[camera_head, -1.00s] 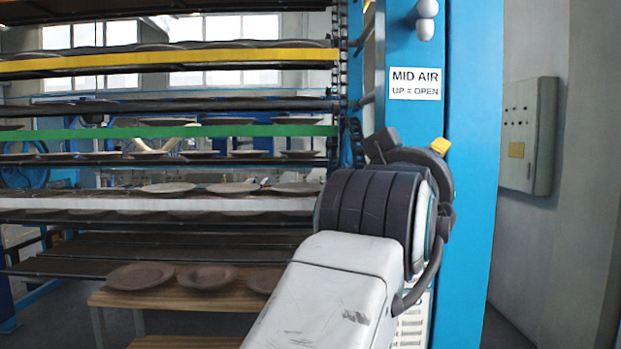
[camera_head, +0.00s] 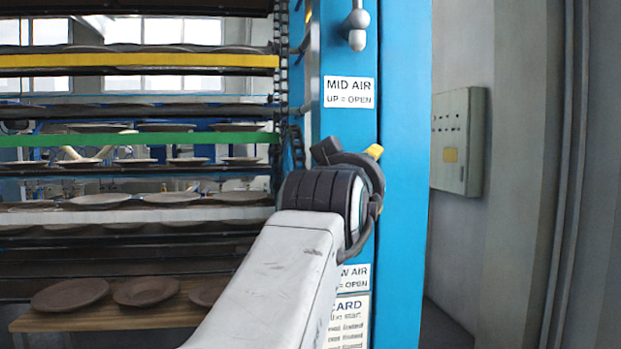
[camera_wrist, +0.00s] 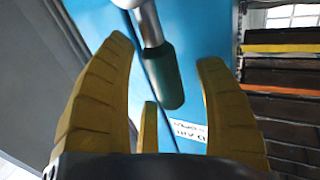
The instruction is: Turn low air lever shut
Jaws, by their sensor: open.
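In the wrist view, a lever with a dark green handle (camera_wrist: 165,75) on a pale metal stem stands in front of the blue column. My gripper (camera_wrist: 166,54) is open, with its yellow fingers apart on either side of the handle; I cannot tell whether any finger touches it. The handle points toward a partly hidden white label (camera_wrist: 188,130) ending in "D AIR". In the head view, my gripper (camera_head: 372,153) shows only as a yellow bit beyond my dark wrist, and this lever is hidden. The low air label (camera_head: 353,278) is partly covered by my arm.
The blue column (camera_head: 402,200) carries a MID AIR label (camera_head: 349,92) with a grey lever (camera_head: 356,27) above it. Racks of plates (camera_head: 100,201) stand at the left. A grey control box (camera_head: 459,140) hangs on the right wall.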

